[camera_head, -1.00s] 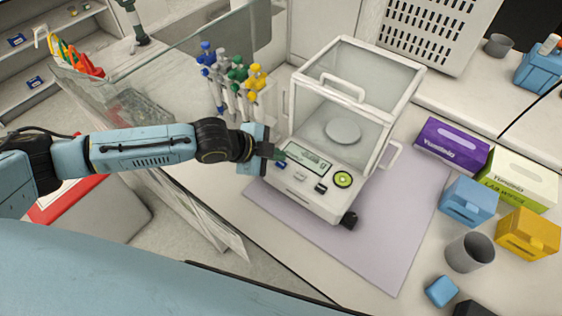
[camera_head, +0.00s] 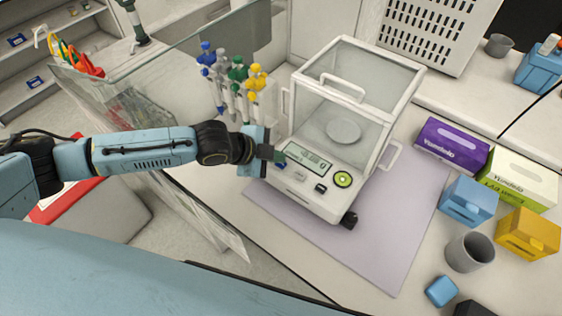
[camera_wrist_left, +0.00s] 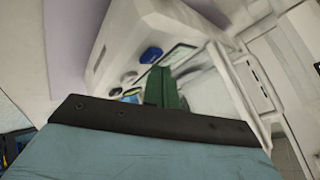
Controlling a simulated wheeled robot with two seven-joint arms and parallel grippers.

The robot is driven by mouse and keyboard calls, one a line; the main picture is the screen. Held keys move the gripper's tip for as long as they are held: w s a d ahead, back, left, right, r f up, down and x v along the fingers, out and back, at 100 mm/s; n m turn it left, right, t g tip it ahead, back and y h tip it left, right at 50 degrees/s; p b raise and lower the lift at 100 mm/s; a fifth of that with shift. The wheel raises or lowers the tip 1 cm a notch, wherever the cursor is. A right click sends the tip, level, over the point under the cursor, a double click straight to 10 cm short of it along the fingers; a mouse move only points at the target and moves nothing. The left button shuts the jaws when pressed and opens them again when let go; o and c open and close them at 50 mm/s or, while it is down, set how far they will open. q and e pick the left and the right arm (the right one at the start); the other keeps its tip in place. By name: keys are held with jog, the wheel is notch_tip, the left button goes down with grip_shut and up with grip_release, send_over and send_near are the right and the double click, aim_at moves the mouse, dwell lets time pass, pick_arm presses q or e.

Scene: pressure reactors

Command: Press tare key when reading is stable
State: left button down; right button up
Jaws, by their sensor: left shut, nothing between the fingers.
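The white balance (camera_head: 310,190) with a glass draft shield (camera_head: 355,75) stands on a lilac mat. Its front panel has a display (camera_head: 307,157) whose digits are too small to read. In the left wrist view the green fingers (camera_wrist_left: 161,87) point at the panel near the blue key (camera_wrist_left: 151,54). My right gripper is not in view.
Pipettes on a stand (camera_head: 230,80) are just behind my left gripper. A glass panel (camera_head: 190,65) stands at the left. Boxes, including a purple one (camera_head: 452,146), and a grey cup (camera_head: 470,252) are at the right. The lilac mat (camera_head: 385,235) is clear in front.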

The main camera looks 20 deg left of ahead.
aim_at(277, 165)
pick_arm(q)
jog(key=shift+f, duration=0.45)
dwell(0.9)
jog(key=shift+r+p, duration=0.85)
jog(key=shift+p, duration=0.05)
notch_tip(277, 165, up, 5)
jog(key=p, duration=0.5)
dwell(0.6)
